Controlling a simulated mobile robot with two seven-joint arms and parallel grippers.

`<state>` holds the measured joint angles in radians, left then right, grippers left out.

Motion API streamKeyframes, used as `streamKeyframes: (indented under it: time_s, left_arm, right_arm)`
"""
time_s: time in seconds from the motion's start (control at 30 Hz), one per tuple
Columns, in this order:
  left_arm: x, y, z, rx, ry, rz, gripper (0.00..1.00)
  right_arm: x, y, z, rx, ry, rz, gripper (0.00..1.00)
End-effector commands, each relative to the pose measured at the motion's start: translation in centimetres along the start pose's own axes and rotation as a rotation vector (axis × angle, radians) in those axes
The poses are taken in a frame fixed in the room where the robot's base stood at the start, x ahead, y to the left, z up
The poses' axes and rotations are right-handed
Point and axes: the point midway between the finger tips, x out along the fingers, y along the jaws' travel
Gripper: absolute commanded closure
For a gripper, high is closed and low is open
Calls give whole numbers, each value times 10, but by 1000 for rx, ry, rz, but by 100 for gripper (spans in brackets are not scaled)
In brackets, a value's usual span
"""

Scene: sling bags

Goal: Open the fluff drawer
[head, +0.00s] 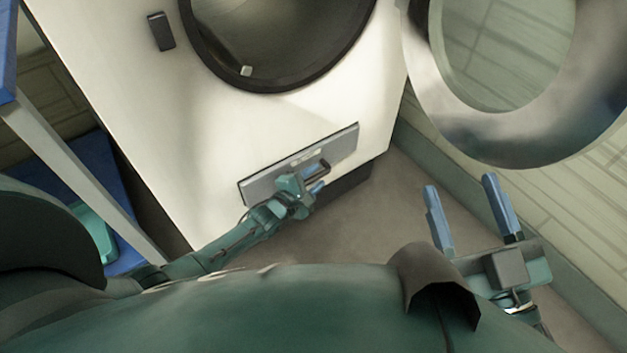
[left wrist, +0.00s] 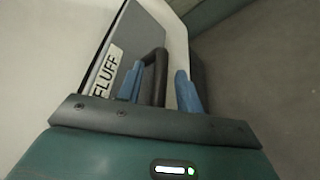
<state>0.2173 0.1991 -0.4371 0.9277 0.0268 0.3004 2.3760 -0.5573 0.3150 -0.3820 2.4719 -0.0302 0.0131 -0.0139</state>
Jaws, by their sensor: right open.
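The fluff drawer (head: 257,185) is a grey panel low on the white dryer's front, close against it in the head view. In the left wrist view its front (left wrist: 122,38) carries a "FLUFF" label (left wrist: 107,72) and a dark looped handle (left wrist: 158,62). My left gripper (head: 318,178) is at the handle. Its two blue fingers (left wrist: 158,88) stand on either side of the handle bar, with a gap showing beside the right finger. My right gripper (head: 465,210) is open and empty, away to the right above the floor.
The white dryer (head: 130,100) has its round door (head: 500,135) swung open to the right and a dark round opening (head: 215,75). A table leg (head: 85,185) and blue surface (head: 95,160) are at left. Bare floor (head: 400,190) lies right of the drawer.

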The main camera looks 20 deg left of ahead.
Motion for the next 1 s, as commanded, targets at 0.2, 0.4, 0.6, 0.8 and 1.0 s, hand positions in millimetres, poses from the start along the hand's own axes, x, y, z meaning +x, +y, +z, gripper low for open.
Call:
streamKeyframes:
  time_s: [0.2,0.4,0.6,0.8,1.0]
  left_arm:
    - [0,0,0,0,0,0,67]
    - [0,0,0,0,0,0,84]
    - [0,0,0,0,0,0,100]
    - [0,0,0,0,0,0,100]
    - [0,0,0,0,0,0,100]
  right_arm:
    - [1,0,-2,-1,5,-1,41]
    - [0,0,-2,0,3,-1,41]
    - [0,-1,1,2,-3,-2,41]
    - [-1,-1,2,3,-6,-2,41]
    - [-1,-1,2,4,-6,-1,41]
